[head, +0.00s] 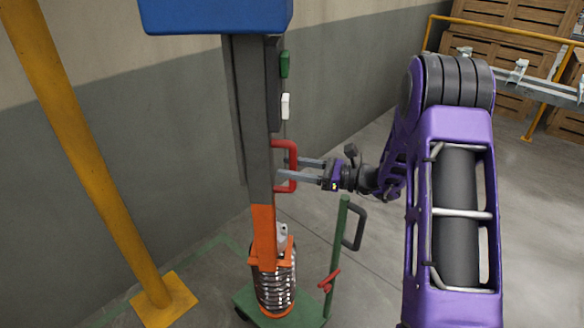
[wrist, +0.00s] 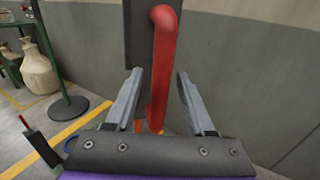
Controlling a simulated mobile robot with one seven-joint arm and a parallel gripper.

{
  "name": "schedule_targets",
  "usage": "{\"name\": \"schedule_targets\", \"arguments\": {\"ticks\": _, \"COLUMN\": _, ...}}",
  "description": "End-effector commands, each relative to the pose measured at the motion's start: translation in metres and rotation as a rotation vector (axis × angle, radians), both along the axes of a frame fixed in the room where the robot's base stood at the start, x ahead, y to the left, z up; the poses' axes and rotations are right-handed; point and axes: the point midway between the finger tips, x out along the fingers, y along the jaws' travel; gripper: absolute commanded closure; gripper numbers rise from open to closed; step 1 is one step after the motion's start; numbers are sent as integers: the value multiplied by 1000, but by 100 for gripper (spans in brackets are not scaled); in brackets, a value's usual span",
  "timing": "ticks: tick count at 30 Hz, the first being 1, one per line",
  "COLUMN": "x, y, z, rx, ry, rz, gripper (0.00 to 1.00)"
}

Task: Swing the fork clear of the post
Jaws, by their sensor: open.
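A red D-shaped handle (head: 293,150) sticks out from the side of a tall grey upright (head: 252,110) with an orange lower end (head: 263,228). My gripper (head: 290,168) is open at the handle. In the wrist view the red handle (wrist: 164,40) runs between the two open fingers (wrist: 159,75), with gaps on both sides. At the foot, an orange piece (head: 268,263) sits at the top of a shiny ribbed column (head: 276,292). I cannot tell for sure which parts are the fork and the post; their contact is partly hidden by the upright.
A blue housing (head: 215,14) tops the upright. A green cart (head: 308,312) with a dark handle stands below. A yellow pole (head: 95,160) rises at left. A grey wall is behind. Open floor lies right, with crates (head: 500,50) and a yellow rail beyond.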

Motion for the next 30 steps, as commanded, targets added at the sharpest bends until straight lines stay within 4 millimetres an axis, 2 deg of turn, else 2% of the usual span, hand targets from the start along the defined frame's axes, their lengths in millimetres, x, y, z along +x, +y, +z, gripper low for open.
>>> {"name": "schedule_targets", "arguments": {"ticks": 7, "x": 0, "y": 1, "z": 0, "rx": 0, "ry": 0, "rz": 0, "gripper": 46}}
{"name": "schedule_targets", "arguments": {"ticks": 16, "x": 0, "y": 1, "z": 0, "rx": 0, "ry": 0, "rz": 1, "gripper": 100}}
{"name": "schedule_targets", "arguments": {"ticks": 30, "x": 0, "y": 0, "z": 0, "rx": 0, "ry": 0, "rz": 0, "gripper": 100}}
